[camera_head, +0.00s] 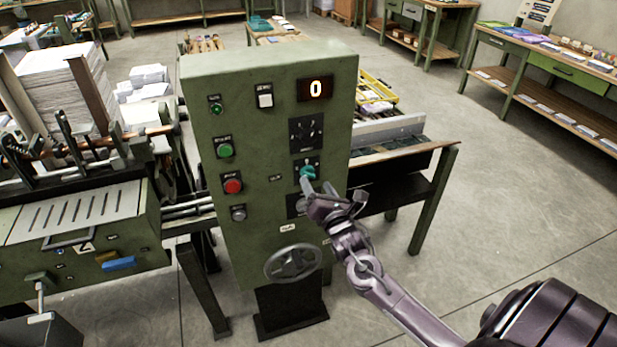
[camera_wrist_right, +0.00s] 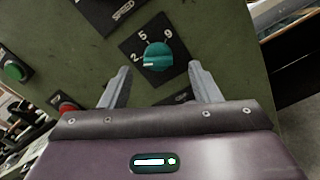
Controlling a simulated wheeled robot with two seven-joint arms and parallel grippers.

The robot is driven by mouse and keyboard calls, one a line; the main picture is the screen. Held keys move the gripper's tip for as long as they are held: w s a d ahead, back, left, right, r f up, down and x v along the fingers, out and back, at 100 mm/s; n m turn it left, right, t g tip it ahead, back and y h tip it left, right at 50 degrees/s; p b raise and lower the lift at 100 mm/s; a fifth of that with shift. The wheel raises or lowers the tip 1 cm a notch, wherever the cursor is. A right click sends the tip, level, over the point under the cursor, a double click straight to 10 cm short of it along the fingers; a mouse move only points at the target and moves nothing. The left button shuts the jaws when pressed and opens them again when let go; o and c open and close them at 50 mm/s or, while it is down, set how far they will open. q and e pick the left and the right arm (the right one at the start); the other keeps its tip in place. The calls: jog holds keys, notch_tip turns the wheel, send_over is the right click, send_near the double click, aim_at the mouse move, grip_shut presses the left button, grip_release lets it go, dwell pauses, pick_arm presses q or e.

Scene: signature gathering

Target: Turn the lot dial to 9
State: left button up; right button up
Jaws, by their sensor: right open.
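The lot dial is a teal knob (camera_head: 307,173) on a dark plate on the front of the green control cabinet (camera_head: 265,85). In the right wrist view the knob (camera_wrist_right: 158,57) shows with the marks 2, 5 and 9 around its upper side; its white pointer line is on the left, near the 2. My right gripper (camera_head: 306,188) is in front of the cabinet, just below the knob in the head view. In the wrist view its two fingers (camera_wrist_right: 160,88) are apart, with the knob beyond and between them, not gripped. My left gripper is not in view.
Above the knob are a black dial (camera_head: 306,132) and a red display (camera_head: 315,89) reading 0. Green (camera_head: 225,151) and red (camera_head: 233,186) buttons are to the left. A handwheel (camera_head: 293,262) sits below. Open floor (camera_head: 500,200) lies to the right.

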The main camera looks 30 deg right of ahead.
aim_at(310, 176)
jog(key=x, duration=0.3)
jog(key=shift+w+a+r+p, duration=0.1)
jog(key=shift+w+r+p, duration=0.05)
jog(key=shift+w+p, duration=0.15)
jog(key=shift+w, duration=0.35)
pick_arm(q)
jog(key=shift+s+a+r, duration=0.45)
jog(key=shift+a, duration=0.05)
pick_arm(e)
jog(key=shift+c, duration=0.4)
jog(key=c, duration=0.9)
